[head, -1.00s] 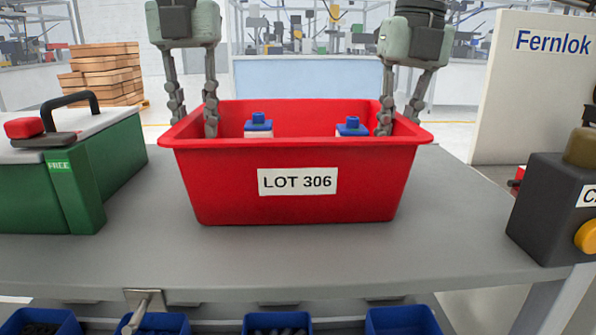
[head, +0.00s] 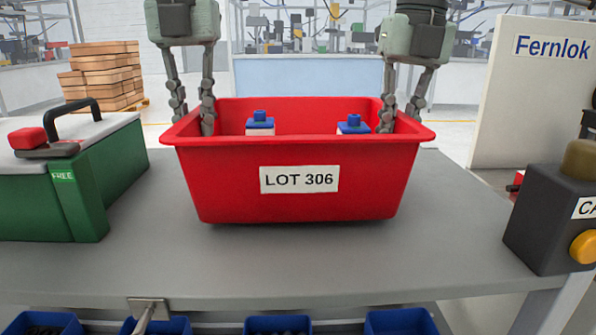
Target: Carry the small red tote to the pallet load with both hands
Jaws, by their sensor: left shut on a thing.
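The small red tote (head: 220,190), labelled LOT 306, is in the middle of the head view over the grey table. A thin dark shadow lies under its base, and it looks level and just clear of the tabletop. Two white items with blue tops (head: 260,122) stand inside it. My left gripper (head: 192,112) is shut on the tote's left rim, one finger inside the wall and one outside. My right gripper (head: 402,112) is shut on the right rim in the same way. The pallet load (head: 103,75) of stacked brown boxes stands on the floor at the back left.
A green case (head: 85,190) with a black handle stands on the table (head: 300,262) at left. A dark control box (head: 548,220) with a yellow button is at right. A white Fernlok panel (head: 535,100) rises behind it. Blue bins (head: 277,325) sit below the front edge.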

